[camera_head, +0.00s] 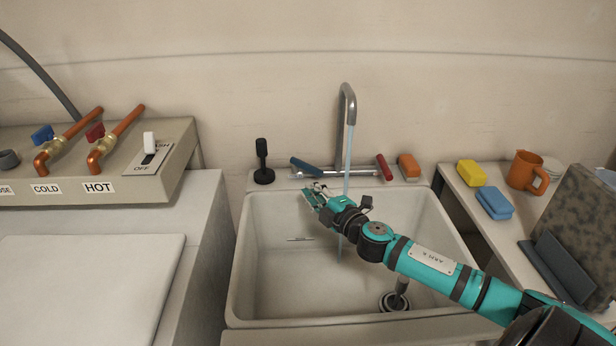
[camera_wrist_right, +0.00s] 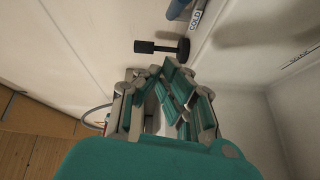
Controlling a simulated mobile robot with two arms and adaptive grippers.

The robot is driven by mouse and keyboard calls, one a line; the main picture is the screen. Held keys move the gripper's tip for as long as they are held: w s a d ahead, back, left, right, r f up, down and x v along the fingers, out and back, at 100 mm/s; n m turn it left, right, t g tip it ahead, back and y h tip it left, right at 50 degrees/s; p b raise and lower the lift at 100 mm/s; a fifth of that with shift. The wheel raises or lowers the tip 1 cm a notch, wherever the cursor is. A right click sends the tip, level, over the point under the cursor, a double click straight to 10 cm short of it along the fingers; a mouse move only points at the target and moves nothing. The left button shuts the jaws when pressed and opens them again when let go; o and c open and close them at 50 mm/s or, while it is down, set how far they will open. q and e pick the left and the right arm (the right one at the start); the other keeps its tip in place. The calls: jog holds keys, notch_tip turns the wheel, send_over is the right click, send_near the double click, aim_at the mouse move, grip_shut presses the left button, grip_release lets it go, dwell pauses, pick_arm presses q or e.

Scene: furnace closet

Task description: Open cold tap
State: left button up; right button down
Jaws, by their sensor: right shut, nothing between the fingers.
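The sink's tap has a tall curved spout (camera_head: 345,115), a blue lever (camera_head: 306,168) on its left and a red lever (camera_head: 384,167) on its right. A thin stream of water (camera_head: 348,155) falls from the spout into the basin. My left gripper is out of view.
The white sink (camera_head: 240,270) is below my right arm. A black plunger-like object (camera_head: 263,165) stands on its back left rim, and an orange sponge (camera_head: 409,165) lies at the right. Blue and red pipe valves (camera_head: 42,135) stand far left. Sponges and an orange mug (camera_head: 526,172) stand right.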

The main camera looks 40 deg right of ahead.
aim_at(306, 167)
jog(key=w+d+f, duration=0.1)
jog(key=w+d, duration=0.2)
jog(key=w, duration=0.5)
jog(key=shift+w+d+f, duration=0.15)
jog(key=shift+w+d, duration=0.15)
jog(key=shift+d, duration=0.05)
jog(key=shift+d+n+y, duration=0.3)
jog(key=shift+n+y, duration=0.1)
jog(key=shift+y, duration=0.2)
